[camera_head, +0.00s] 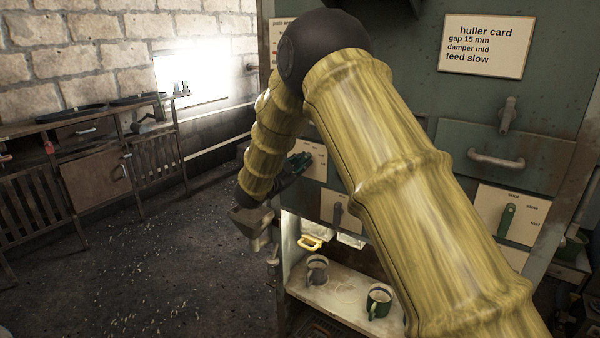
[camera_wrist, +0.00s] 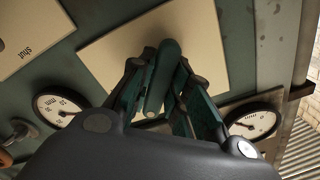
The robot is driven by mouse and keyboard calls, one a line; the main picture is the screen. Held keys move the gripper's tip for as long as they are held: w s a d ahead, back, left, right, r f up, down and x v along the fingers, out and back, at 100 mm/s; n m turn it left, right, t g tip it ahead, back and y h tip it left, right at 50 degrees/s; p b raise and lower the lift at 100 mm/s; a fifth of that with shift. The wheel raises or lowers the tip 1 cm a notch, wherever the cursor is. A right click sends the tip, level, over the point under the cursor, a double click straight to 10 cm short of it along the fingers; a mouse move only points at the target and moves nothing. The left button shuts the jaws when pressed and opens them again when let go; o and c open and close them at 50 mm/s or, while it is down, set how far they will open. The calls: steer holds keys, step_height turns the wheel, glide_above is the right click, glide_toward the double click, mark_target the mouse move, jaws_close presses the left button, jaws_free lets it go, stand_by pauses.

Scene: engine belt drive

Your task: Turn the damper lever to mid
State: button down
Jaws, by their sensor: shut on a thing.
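A dark green lever (camera_wrist: 163,76) stands on a cream plate (camera_wrist: 210,40) in the wrist view. My gripper (camera_wrist: 160,85) is shut on this lever, with one finger on each side of it. The plate's lettering around the lever is hidden or out of view, so I cannot read its setting. In the head view, my gripper (camera_head: 300,163) is at a cream plate (camera_head: 315,158) on the left part of the green machine front. The lever there is mostly covered by the fingers.
The huller card (camera_head: 486,46) reads gap 15 mm, damper mid, feed slow. Another green lever (camera_head: 508,220) is at right, and a grey lever (camera_head: 338,214) sits below my gripper. Gauges (camera_wrist: 57,107) (camera_wrist: 254,121) flank the plate. Mugs (camera_head: 379,300) stand on the shelf below.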

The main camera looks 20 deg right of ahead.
steer(key=m+b, duration=0.1)
steer(key=b, duration=0.1)
steer(key=m+b, duration=0.1)
steer(key=shift+f+b, duration=0.25)
steer(key=shift+b, duration=0.15)
steer(key=shift+r+m+b, duration=0.15)
steer(key=shift+m+b, duration=0.65)
steer(key=shift+b, duration=0.1)
steer(key=shift+a+r, duration=0.1)
steer(key=c, duration=1.4)
jaws_free()
steer(key=shift+o, duration=0.2)
steer(key=v, duration=1.2)
